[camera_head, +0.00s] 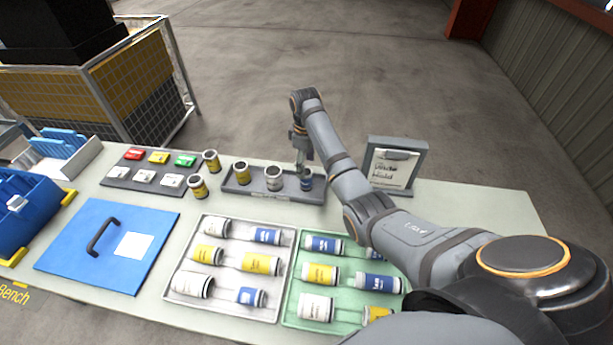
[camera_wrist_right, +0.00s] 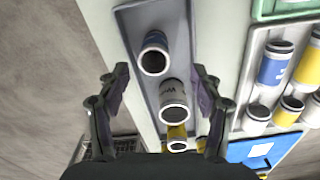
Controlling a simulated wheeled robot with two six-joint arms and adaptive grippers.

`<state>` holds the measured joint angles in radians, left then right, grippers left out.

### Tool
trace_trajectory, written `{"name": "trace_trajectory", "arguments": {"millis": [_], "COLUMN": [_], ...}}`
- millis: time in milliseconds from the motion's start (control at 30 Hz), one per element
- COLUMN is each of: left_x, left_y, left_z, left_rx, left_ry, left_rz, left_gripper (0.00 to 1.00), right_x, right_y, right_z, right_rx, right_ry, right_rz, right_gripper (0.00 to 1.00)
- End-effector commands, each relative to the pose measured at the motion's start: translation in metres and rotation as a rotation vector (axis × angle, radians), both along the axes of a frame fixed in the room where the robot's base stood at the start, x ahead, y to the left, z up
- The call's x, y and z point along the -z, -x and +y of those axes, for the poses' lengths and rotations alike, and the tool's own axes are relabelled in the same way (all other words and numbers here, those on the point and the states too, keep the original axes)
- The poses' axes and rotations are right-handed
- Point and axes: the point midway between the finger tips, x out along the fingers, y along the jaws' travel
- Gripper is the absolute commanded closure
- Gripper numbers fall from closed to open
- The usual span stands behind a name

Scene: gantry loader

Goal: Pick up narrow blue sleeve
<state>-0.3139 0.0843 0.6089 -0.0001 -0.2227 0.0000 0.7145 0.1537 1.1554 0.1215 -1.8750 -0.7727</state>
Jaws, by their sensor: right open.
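A narrow blue sleeve (camera_head: 307,182) stands upright at the right end of the grey tray (camera_head: 285,196). It also shows in the right wrist view (camera_wrist_right: 155,53), its dark open end facing the camera. My right gripper (camera_head: 302,157) is over that end of the tray and hides part of the sleeve in the head view. In the right wrist view the right gripper (camera_wrist_right: 160,78) is open, with a finger on either side and the blue sleeve beyond the fingertips. Nothing is held. My left gripper is not in view.
A white-grey sleeve (camera_head: 273,178) and a yellow-banded sleeve (camera_head: 242,173) stand in the same tray. Mixed sleeves lie in a white tray (camera_head: 222,308) and a green tray (camera_head: 290,311). A sign stand (camera_head: 398,166) is to the right. The bench's right end is clear.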

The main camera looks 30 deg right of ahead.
Motion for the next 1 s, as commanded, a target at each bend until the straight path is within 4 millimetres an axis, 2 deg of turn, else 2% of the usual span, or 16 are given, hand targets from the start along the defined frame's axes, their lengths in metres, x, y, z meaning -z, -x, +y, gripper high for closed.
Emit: {"name": "trace_trajectory", "arguments": {"millis": [100,333,600,867,1000], "left_x": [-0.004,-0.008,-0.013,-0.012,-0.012], "left_y": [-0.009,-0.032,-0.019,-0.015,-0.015], "left_z": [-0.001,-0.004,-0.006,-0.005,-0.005], "left_rx": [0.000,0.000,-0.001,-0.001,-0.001], "left_ry": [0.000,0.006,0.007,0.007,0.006], "left_rz": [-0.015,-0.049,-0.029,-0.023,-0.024], "left_gripper": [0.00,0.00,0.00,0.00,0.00], "right_x": [0.015,0.025,0.068,0.073,0.073], "right_y": [0.000,0.000,-0.002,-0.003,-0.003], "right_z": [0.000,-0.001,-0.005,-0.005,-0.005], "right_rx": [0.000,0.000,-0.001,-0.001,-0.001], "right_ry": [-0.001,0.000,-0.001,-0.001,0.000], "right_rz": [0.001,0.001,0.001,-0.002,-0.001], "right_gripper": [0.34,0.34,0.34,0.34,0.50]}}
